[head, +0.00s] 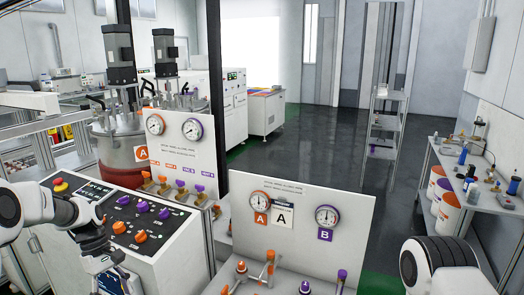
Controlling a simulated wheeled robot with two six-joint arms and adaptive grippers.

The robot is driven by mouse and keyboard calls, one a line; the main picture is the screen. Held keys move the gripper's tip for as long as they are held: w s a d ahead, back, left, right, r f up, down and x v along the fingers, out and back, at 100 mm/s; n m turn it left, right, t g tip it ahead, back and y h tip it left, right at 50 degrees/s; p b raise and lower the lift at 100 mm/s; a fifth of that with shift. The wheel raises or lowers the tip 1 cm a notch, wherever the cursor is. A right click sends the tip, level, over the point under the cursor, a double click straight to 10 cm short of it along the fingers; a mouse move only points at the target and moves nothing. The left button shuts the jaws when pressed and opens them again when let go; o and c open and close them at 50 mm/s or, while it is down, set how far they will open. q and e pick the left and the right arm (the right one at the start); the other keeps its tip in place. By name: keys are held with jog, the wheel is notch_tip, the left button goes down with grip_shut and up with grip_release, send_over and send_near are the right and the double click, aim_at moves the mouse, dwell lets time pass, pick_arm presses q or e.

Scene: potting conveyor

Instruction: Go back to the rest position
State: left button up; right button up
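My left arm comes in from the left, in front of the control panel (165,243). What seems to be the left gripper (103,264) hangs at the arm's end beside the panel's left side. Its fingers are too small and dark to tell whether they are open or shut. My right arm shows only as a white and black joint at the lower right. The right gripper is out of the picture.
A white board with gauges A and B (290,232) stands at front centre, with valves below it. A steel tank (115,150) is behind the control panel. A cluttered side table (480,200) is at right, and a shelf rack (385,125) farther back. The middle floor is clear.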

pick_arm(q)
jog(key=s+d+f+m+g+y+b, duration=0.1)
jog(key=s+d+f+m+g+b, duration=0.3)
jog(key=s+f, duration=0.75)
jog(key=s+d+f+n+t+y+b, duration=0.15)
jog(key=s+d+f, duration=0.55)
jog(key=f, duration=0.8)
jog(key=s+d+f+m+t+b, duration=0.15)
jog(key=s+m, duration=0.25)
jog(key=s, duration=0.5)
jog(key=s+f+m+t+b, duration=0.15)
jog(key=s+m, duration=0.25)
jog(key=s, duration=0.5)
jog(key=w, duration=0.1)
jog(key=w+m+t, duration=0.1)
jog(key=w, duration=0.1)
jog(key=w+f+t, duration=0.1)
jog(key=shift+w+m+t+y+p, duration=0.2)
jog(key=shift+m+t+y+p, duration=0.05)
jog(key=shift+y+p, duration=0.1)
jog(key=shift+w, duration=0.1)
